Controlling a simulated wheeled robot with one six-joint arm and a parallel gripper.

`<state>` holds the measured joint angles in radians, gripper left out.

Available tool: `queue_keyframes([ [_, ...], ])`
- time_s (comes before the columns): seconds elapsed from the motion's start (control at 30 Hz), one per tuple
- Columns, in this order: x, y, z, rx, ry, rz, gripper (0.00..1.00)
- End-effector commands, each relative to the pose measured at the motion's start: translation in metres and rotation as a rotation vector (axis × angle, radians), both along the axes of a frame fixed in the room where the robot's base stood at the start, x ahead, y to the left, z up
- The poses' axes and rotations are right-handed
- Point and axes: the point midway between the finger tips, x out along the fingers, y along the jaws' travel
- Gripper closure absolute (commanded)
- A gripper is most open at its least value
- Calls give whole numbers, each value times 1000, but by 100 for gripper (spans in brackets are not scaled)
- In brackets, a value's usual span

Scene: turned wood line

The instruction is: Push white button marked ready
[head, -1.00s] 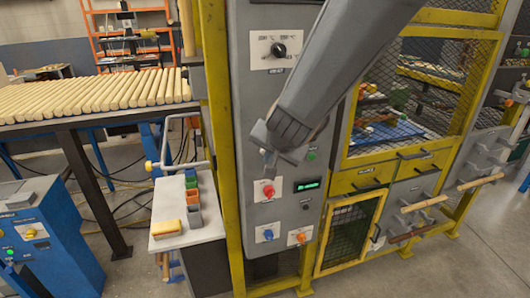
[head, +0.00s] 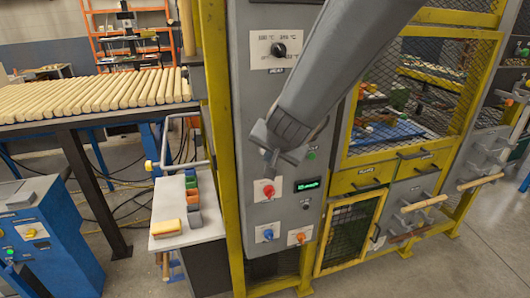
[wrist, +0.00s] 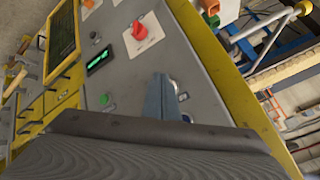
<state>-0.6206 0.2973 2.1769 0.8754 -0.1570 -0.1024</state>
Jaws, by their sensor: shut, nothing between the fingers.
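My gripper (head: 272,172) is shut and empty, in front of the grey control panel (head: 250,110). In the wrist view its fingers (wrist: 160,80) point at the panel. A round pale button (wrist: 175,86) shows just to the right of the fingertips, partly hidden by them; I cannot read its marking. It may be the white one. In the head view that spot is behind my gripper. I cannot tell whether the fingers touch the button or the panel.
The panel also carries a red knob (head: 268,190), a green-lit display (head: 308,184), a green button (head: 311,155), a blue knob (head: 267,234), an orange knob (head: 299,238) and a black dial (head: 279,49). A yellow frame post (head: 222,130) stands at its left.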

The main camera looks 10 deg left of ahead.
Motion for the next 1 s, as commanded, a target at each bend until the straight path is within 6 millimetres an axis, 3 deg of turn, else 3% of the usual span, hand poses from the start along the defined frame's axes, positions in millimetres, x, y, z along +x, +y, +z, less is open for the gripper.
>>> queue_keyframes([
  [1.0, 7, 4, 0, 0, 0, 0, 100],
])
